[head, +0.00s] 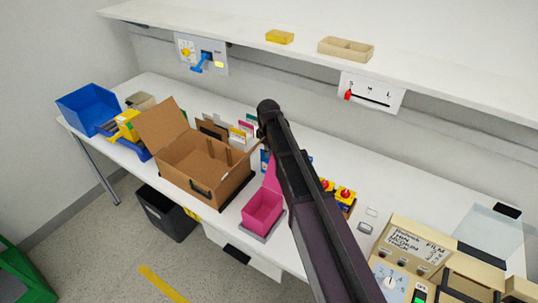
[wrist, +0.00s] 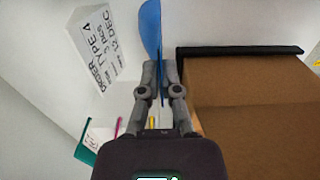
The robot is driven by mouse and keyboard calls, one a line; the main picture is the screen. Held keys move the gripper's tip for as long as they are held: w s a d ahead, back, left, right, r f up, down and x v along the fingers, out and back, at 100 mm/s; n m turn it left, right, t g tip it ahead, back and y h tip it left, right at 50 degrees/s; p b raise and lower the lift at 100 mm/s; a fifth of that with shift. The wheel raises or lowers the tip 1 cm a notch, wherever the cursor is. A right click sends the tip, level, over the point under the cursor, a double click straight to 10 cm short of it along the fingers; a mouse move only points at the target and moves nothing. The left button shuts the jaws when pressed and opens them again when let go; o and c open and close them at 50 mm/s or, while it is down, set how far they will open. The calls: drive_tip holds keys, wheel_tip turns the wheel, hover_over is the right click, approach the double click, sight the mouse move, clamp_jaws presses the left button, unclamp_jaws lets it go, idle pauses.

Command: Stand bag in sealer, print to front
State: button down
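In the wrist view my gripper (wrist: 161,72) has its two fingers close together on a thin blue sheet-like piece, which looks like the bag (wrist: 150,28), seen nearly edge-on. It rises beyond the fingertips, and I cannot tell which face carries the print. In the head view my arm hides the gripper and most of what it holds. The beige machine that looks like the sealer (head: 410,243) stands at the lower right, with a film list, a dial (head: 388,282) and a green ON button (head: 420,295). Its right part is cut off by the frame.
An open cardboard box (head: 205,165) and a pink bin (head: 262,208) stand left of my arm. A blue bin (head: 88,105) is at the far left. A white order card (wrist: 97,45) shows in the wrist view. A shelf (head: 420,65) overhangs the bench's back.

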drive_tip(key=shift+r+p, duration=4.65)
drive_tip(key=shift+r, duration=0.15)
drive_tip(key=w+a+r+n+p, duration=0.2)
drive_tip(key=a+r+p, duration=0.5)
drive_tip(key=r+p, duration=0.5)
drive_tip(key=shift+w+a+r+n, duration=0.15)
drive_tip(key=shift+w+a+n, duration=0.15)
drive_tip(key=shift+w, duration=0.35)
